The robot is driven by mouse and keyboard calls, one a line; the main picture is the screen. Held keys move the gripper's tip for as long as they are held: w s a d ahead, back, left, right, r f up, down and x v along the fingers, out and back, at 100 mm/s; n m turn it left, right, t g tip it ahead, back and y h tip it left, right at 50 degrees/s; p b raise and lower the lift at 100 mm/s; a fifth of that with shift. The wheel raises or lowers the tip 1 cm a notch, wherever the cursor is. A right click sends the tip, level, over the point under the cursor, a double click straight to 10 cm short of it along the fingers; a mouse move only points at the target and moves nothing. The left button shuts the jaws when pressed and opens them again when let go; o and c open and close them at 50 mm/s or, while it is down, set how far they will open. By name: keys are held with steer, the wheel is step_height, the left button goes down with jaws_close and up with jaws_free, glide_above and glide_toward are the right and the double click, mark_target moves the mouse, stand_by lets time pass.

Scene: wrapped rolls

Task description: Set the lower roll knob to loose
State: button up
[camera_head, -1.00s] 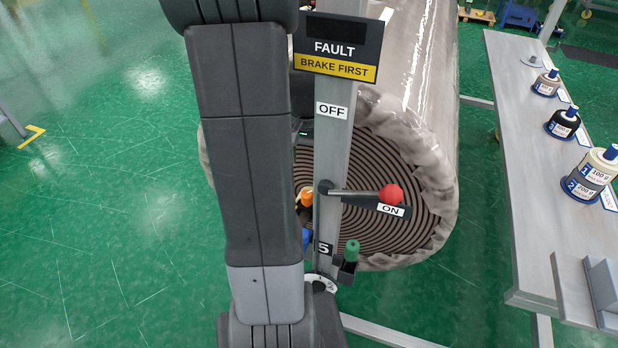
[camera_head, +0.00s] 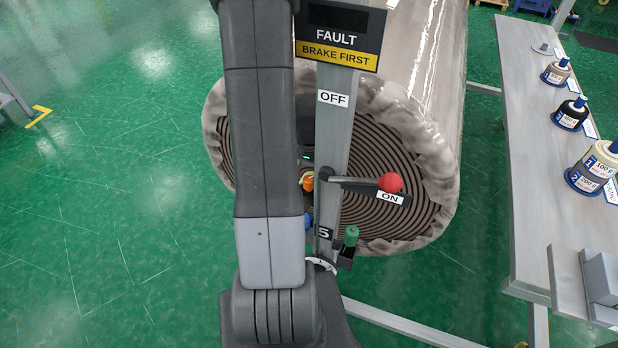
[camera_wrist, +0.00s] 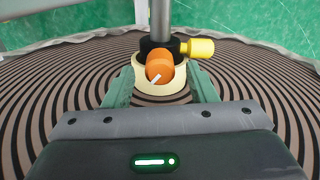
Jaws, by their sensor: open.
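In the head view the orange knob (camera_head: 308,183) shows small beside the grey post, and my arm hides much of the area. The wrapped roll (camera_head: 400,160) shows its brown spiral end face. Loose or tight markings are not readable.
A black collar with a yellow knob (camera_wrist: 202,48) sits just behind the orange knob. The grey post (camera_head: 333,130) carries FAULT, OFF and ON signs, a red-ball lever (camera_head: 390,182) and a green knob (camera_head: 351,235). A table (camera_head: 540,180) with bottles stands right.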

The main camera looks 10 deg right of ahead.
steer(key=shift+f, duration=1)
steer(key=shift+c, duration=0.4)
steer(key=c, duration=0.9)
steer(key=shift+f+n+b, duration=0.1)
steer(key=shift+n+b, duration=0.35)
steer(key=shift+n, duration=0.15)
steer(key=shift+n+b, duration=0.35)
steer(key=shift+n, duration=0.65)
steer(key=o, duration=1)
